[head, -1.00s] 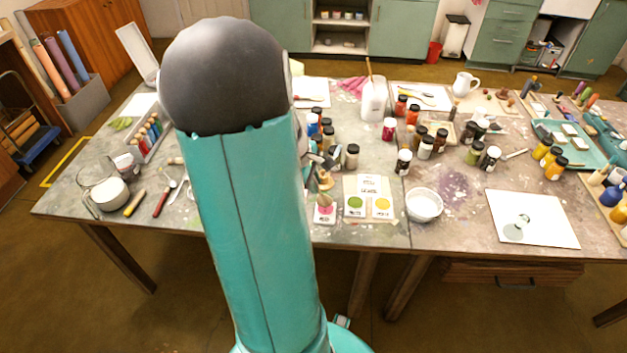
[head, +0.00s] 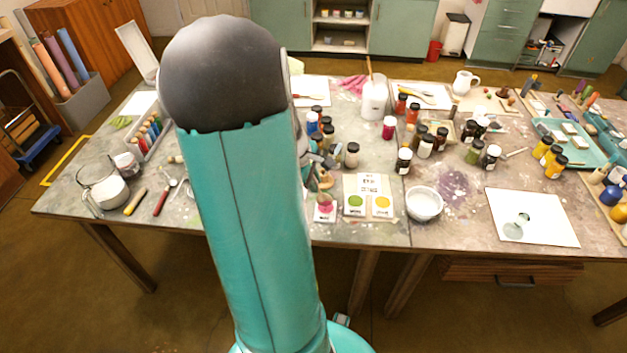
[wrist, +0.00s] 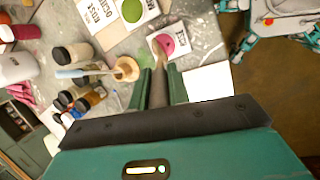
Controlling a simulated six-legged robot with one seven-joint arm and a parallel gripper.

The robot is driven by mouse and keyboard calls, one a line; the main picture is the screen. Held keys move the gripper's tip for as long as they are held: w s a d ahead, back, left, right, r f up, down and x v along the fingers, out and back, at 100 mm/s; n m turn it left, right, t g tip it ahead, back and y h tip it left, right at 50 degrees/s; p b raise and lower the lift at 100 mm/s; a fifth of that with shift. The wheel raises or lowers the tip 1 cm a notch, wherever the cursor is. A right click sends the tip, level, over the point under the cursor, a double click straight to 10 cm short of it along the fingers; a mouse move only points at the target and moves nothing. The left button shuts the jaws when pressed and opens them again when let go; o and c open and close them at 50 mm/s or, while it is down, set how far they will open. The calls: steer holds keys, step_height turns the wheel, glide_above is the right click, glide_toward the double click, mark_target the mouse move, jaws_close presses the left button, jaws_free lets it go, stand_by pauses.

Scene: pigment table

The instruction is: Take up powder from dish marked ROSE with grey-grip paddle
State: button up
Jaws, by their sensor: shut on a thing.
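A white square dish with pink powder (head: 325,208) is at the table's front edge, left of the dishes with green powder (head: 355,204) and yellow powder (head: 382,205). In the wrist view, the pink dish (wrist: 172,43) lies just beyond my fingertips; its label is too small to read. My gripper (wrist: 160,80) is shut on the grey grip of a paddle (wrist: 158,90). The paddle's far end points at the pink dish's near edge; I cannot tell whether it touches the powder. My arm hides most of the gripper in the head view.
A lettered card (wrist: 97,14) lies by the dishes. A white bowl (head: 424,204) is right of the dishes.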

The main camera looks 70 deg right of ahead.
steer(key=shift+r, duration=3.5)
